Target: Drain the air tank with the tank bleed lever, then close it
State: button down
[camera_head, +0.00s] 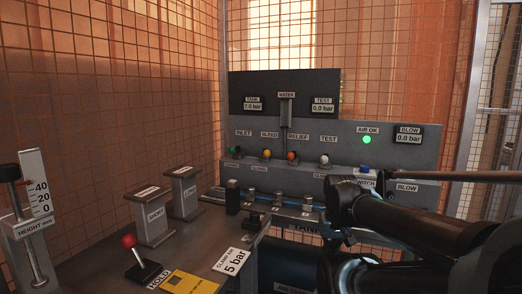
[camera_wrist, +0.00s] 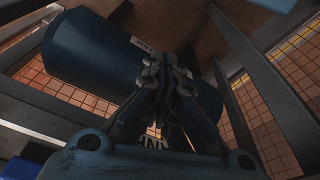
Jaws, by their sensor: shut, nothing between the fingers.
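The dark blue air tank (camera_wrist: 85,55) lies below the bench and fills the upper left of the wrist view. My gripper (camera_wrist: 165,65) is shut and empty in front of it; I cannot tell whether its fingertips touch the tank. No lever on the tank can be made out; the fingers cover part of it. In the head view, a TANK label (camera_head: 306,230) is on the bench front, partly behind my arm. The TANK gauge (camera_head: 253,105) appears to read 7.0 bar. The yellow knob (camera_head: 266,154) under the BLEED label is on the panel.
The panel (camera_head: 420,145) also has green, orange and white knobs and a lit green AIR OK lamp (camera_head: 367,140). A red-knobbed lever (camera_head: 129,241) stands by the HOLD label. Bench frame bars (camera_wrist: 245,45) flank my gripper. Mesh fencing (camera_head: 110,100) encloses the left and back.

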notch_tip(320, 180, up, 33)
jog(key=n+y, duration=0.3)
jog(key=n, duration=1)
send_over(266, 152)
jog(key=w+a, duration=0.3)
jog(key=a, duration=0.1)
jog(key=shift+g, duration=0.3)
jog(key=x, duration=1)
jog(key=shift+w+r, duration=0.1)
jog(key=shift+s+d+r, duration=0.2)
jog(key=shift+s+d, duration=0.1)
jog(key=shift+d, duration=0.3)
jog(key=shift+s+d+r, duration=0.25)
jog(key=shift+s+d, duration=0.05)
jog(key=shift+d, duration=0.3)
jog(key=shift+s+d+r, duration=0.1)
jog(key=shift+s+d, duration=0.2)
jog(key=shift+d, duration=0.3)
jog(key=shift+a, duration=0.15)
